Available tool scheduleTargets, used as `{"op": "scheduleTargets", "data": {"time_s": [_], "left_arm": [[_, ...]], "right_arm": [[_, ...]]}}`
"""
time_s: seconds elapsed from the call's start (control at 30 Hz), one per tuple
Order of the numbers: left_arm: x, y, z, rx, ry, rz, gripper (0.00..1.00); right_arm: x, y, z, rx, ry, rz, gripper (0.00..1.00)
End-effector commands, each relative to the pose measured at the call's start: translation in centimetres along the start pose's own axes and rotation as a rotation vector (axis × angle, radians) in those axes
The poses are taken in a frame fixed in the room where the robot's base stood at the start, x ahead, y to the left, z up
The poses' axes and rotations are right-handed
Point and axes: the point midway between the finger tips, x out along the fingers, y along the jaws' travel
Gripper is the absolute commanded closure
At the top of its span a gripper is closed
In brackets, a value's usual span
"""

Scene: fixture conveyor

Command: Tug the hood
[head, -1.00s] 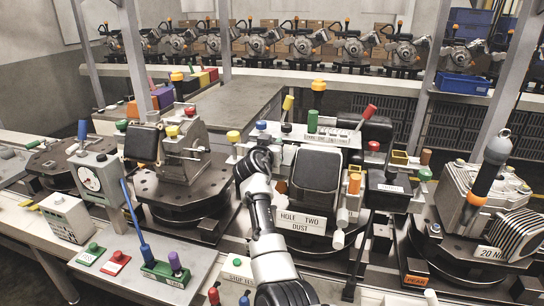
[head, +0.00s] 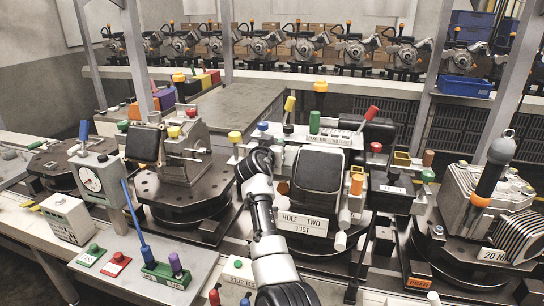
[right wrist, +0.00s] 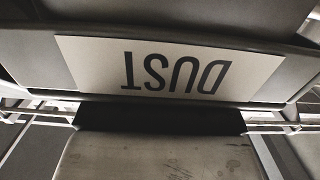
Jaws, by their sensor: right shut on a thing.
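The fixture unit near the middle of the head view carries a dark, rounded cover (head: 319,170), which looks like the hood. A white plate reading "HOLE TWO DUST" (head: 303,222) is on its front. In the right wrist view a "DUST" plate (right wrist: 170,68) appears upside down and very close. Below it are a black bar (right wrist: 160,118) and a pale, stained surface (right wrist: 155,155). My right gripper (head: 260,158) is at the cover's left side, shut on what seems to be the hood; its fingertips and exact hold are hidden. My left gripper is out of view.
A grey machine with a dark cover (head: 143,143) stands to the left, and a finned motor unit (head: 480,200) to the right. Colored knobs crowd the fixture. A control board (head: 130,270) lies at the front left. An engine row (head: 305,45) lines the back.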

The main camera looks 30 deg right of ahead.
Motion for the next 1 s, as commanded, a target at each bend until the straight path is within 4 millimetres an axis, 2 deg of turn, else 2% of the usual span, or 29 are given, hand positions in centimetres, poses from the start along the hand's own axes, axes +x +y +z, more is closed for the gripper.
{"op": "scheduleTargets", "data": {"time_s": [0.03,0.17,0.2,0.37,0.73,0.87,1.0], "left_arm": [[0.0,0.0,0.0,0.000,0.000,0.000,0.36],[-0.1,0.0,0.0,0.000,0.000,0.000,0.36],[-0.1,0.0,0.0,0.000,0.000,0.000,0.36],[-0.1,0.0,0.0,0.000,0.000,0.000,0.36],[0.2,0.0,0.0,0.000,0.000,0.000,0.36],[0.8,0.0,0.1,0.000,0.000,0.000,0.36],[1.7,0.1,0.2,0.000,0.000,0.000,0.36]], "right_arm": [[0.0,0.0,-0.6,0.003,0.011,-0.001,1.00],[0.0,0.0,-0.6,0.003,0.011,-0.001,1.00],[0.0,0.0,-0.6,0.003,0.011,-0.001,0.60],[0.0,0.0,-0.4,0.002,0.006,0.000,0.36],[-0.5,-0.1,0.0,0.000,0.001,-0.001,0.35],[-2.0,-0.1,0.2,0.002,0.001,-0.002,0.35],[-4.5,-0.1,0.3,0.004,0.002,-0.002,0.35]]}}
